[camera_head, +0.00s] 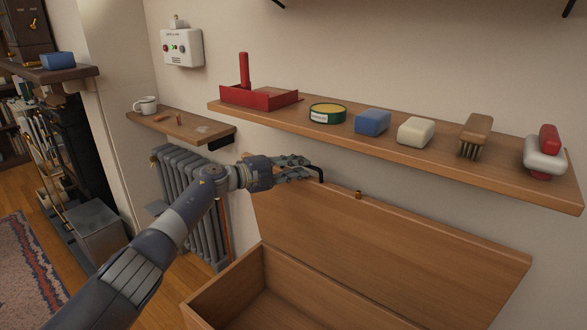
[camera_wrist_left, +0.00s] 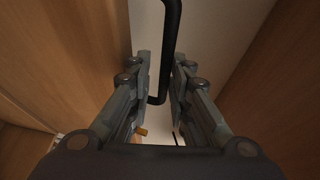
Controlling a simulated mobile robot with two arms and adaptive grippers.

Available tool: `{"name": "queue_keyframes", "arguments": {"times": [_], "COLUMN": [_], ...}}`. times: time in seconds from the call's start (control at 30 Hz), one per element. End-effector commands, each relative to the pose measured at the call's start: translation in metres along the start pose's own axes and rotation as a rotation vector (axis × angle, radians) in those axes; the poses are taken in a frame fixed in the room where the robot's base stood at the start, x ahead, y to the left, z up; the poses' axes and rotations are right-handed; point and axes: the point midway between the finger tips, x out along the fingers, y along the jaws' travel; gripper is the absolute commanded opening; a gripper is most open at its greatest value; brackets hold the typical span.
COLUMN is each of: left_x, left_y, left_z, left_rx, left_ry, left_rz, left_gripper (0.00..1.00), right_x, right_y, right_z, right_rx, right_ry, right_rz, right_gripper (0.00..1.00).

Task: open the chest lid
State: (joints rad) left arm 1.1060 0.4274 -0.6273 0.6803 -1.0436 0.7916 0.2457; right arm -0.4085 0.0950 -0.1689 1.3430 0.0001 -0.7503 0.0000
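The wooden chest (camera_head: 225,290) stands below the shelf, at the bottom of the head view. Its lid (camera_head: 390,245) is raised, tilted up toward the wall, and the inside of the chest shows. A black handle (camera_head: 319,172) sits at the lid's top left edge. My left gripper (camera_head: 300,168) is at this handle. In the left wrist view the black handle (camera_wrist_left: 164,70) runs between the two nearly closed fingers (camera_wrist_left: 160,75), which appear shut on it; exact contact on both sides is hard to see. My right gripper is not in view.
A wall shelf (camera_head: 470,172) above the lid holds a red tray (camera_head: 262,98), a tin, blocks and brushes. A smaller shelf (camera_head: 180,127) with a mug (camera_head: 145,105) is over a grey radiator (camera_head: 188,185) left of the chest. A rug (camera_head: 30,275) lies at lower left.

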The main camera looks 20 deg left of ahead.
Motion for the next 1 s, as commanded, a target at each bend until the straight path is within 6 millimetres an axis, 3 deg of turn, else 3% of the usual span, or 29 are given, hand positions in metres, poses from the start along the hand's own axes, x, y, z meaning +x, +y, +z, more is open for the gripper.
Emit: {"name": "queue_keyframes", "arguments": {"times": [0.27, 0.8, 1.0], "left_x": [-0.02, -0.107, -0.119], "left_y": [0.003, 0.002, 0.001], "left_z": [0.003, 0.001, 0.0], "left_rx": [0.002, 0.0, -0.001], "left_ry": [-0.004, -0.002, 0.001], "left_rz": [0.003, 0.003, 0.0], "left_gripper": [0.18, 0.18, 0.18], "right_x": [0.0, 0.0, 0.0], "right_y": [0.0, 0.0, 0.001], "right_z": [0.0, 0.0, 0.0], "right_rx": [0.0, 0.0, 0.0], "right_ry": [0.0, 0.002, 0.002], "right_rz": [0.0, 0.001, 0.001], "right_gripper": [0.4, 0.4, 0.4]}}
